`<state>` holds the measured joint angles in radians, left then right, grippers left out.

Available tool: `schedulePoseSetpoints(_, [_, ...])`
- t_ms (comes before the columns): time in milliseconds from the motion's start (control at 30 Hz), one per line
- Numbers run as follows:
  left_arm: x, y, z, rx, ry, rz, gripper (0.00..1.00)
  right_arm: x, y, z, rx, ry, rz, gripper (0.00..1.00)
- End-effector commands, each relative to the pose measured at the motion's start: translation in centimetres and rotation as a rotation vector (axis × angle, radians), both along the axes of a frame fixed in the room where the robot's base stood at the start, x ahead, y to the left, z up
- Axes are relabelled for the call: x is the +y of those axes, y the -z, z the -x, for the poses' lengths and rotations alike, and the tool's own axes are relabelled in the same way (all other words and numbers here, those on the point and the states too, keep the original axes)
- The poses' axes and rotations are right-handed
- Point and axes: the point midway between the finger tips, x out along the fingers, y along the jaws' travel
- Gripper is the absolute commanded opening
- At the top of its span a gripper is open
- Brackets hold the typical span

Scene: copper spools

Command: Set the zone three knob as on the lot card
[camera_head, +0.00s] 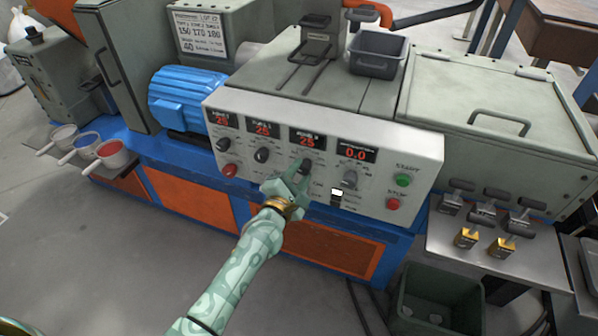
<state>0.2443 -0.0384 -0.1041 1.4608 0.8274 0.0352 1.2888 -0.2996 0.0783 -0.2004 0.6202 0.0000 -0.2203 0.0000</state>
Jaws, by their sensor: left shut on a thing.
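The control panel (270,120) has a row of knobs under red displays. The zone three knob (304,165) is the third from the left, below a display (307,139) reading 25. My left gripper (300,174) is shut on this knob and partly covers it, so its pointer and scale are hard to read. The lot card (201,35) is on the grey housing behind the panel. Its large figures look like 150, 170, 180, with 40 below. My right gripper is not in view.
Other knobs (262,155) sit to the left, and a speed knob (350,179) to the right under a display reading 0.0. A green button (402,180) and a red button (393,204) are at the right end. A grey tray (379,54) stands on top.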

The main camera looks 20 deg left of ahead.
Motion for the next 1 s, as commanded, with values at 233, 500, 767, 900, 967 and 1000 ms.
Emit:
schedulePoseSetpoints(233, [0.0,-0.4,0.0,-0.007,0.002,-0.23,0.09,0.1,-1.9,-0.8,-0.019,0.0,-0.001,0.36])
schedulePoseSetpoints(500, [0.0,-0.3,0.1,-0.015,0.002,-0.485,0.09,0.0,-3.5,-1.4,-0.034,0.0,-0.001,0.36])
schedulePoseSetpoints(767, [-0.1,-0.3,0.0,-0.022,0.002,-0.733,0.09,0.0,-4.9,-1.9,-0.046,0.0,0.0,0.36])
schedulePoseSetpoints(900, [-0.1,-0.2,0.1,-0.027,0.002,-0.865,0.09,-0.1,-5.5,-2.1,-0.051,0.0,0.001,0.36])
schedulePoseSetpoints(967, [-0.2,-0.2,0.1,-0.029,0.002,-0.922,0.09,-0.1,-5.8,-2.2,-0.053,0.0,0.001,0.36])
schedulePoseSetpoints(1000, [-0.2,-0.2,0.1,-0.03,0.001,-0.959,0.09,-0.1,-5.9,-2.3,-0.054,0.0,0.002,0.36])
